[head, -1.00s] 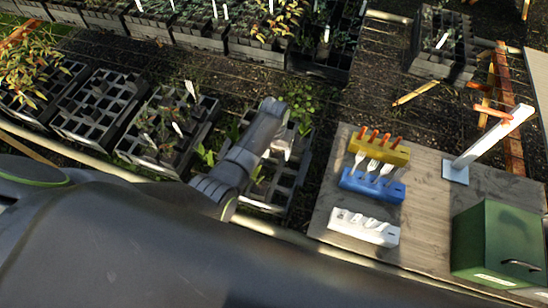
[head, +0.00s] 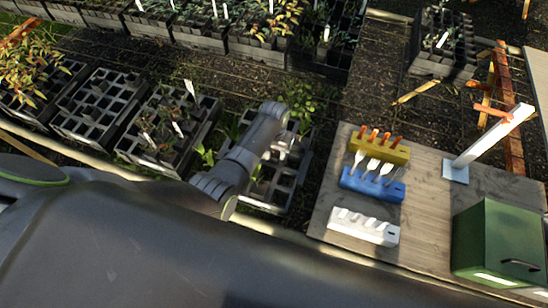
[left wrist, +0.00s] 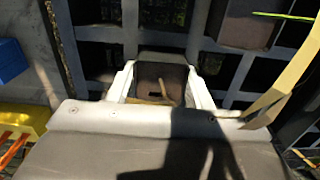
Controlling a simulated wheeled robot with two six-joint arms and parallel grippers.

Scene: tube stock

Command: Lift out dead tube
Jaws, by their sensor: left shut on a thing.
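My left gripper (left wrist: 160,68) has its two pale fingers on either side of a dark brown tube (left wrist: 148,78) and is shut on it. A dry brown stalk stands in the tube's top. The tube is at the black grid tray (left wrist: 100,33); how deep it sits in its cell I cannot tell. In the head view my left arm reaches over the same tray (head: 268,199), and its wrist hides the tube and fingertips. The right gripper is not in view.
A wooden bench to the right holds a yellow block (head: 390,152) with orange-handled tools, a blue block (head: 372,186), a white block (head: 362,228) and a green box (head: 500,243). More trays stand to the left. A pale strip (left wrist: 285,88) crosses close by my gripper.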

